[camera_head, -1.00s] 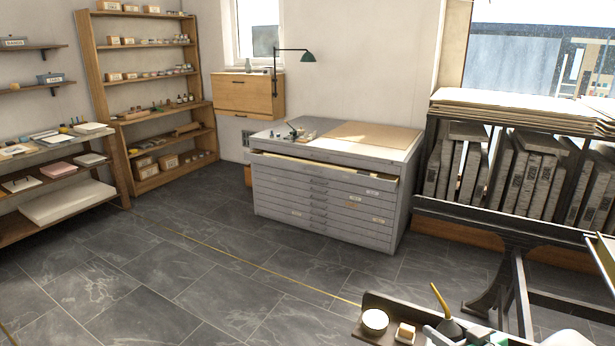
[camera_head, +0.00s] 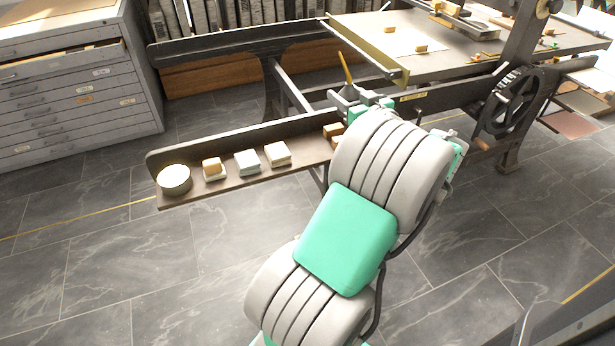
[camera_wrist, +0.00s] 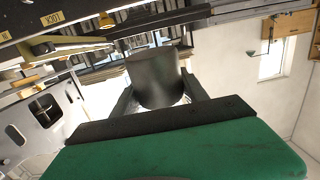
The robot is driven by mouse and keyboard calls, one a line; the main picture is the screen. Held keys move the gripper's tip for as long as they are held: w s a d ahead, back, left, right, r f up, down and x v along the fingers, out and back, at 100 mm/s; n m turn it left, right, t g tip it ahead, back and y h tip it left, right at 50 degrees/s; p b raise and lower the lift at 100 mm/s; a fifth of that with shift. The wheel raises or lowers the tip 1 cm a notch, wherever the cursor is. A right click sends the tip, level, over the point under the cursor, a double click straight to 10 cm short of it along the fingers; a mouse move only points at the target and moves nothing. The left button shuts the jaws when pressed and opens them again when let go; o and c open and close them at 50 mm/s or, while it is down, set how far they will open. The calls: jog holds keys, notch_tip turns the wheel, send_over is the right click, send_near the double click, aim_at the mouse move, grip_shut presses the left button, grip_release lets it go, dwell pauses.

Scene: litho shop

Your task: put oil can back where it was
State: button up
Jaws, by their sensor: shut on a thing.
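The oil can is a dark, round-bodied can with a thin yellow spout (camera_head: 346,68) pointing up. My gripper (camera_head: 350,104) is shut on the can body near the right part of a long dark ledge (camera_head: 300,127). My wrist and arm hide part of this spot, so I cannot tell whether the can touches anything below. In the wrist view, the dark can body (camera_wrist: 155,80) sits between the two fingers of my gripper (camera_wrist: 160,92). The spout does not show clearly there.
The ledge holds a round tin (camera_head: 174,179), several small blocks (camera_head: 248,161) and brown blocks (camera_head: 333,131) close to my gripper. A press with a spoked wheel (camera_head: 510,100) stands right. A grey drawer cabinet (camera_head: 75,95) stands left. The floor in front is open.

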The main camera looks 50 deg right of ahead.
jog(key=shift+m+h, duration=0.5)
jog(key=shift+h, duration=0.4)
jog(key=d+b, duration=0.1)
jog(key=s+d+f+b, duration=0.1)
jog(key=d+b, duration=0.1)
jog(key=b, duration=0.1)
jog(key=shift+s+d+f, duration=0.25)
jog(key=shift+s+d, duration=0.05)
jog(key=shift+d, duration=0.05)
jog(key=w+a+f+b, duration=0.1)
jog(key=w+a+f, duration=0.1)
jog(key=w+f, duration=0.1)
jog(key=w+a+f+b, duration=0.1)
jog(key=w+a+f, duration=0.2)
jog(key=w, duration=0.1)
jog(key=w+a+f+b, duration=0.1)
jog(key=w+a+f, duration=0.1)
jog(key=w+f, duration=0.1)
jog(key=shift+w+a+f+b, duration=0.1)
jog(key=shift+w+a+b, duration=0.2)
jog(key=shift+a, duration=0.1)
notch_tip(320, 180, down, 3)
jog(key=shift+f+b, duration=0.1)
jog(key=shift+b, duration=0.45)
jog(key=shift+f, duration=0.25)
jog(key=o, duration=1.2)
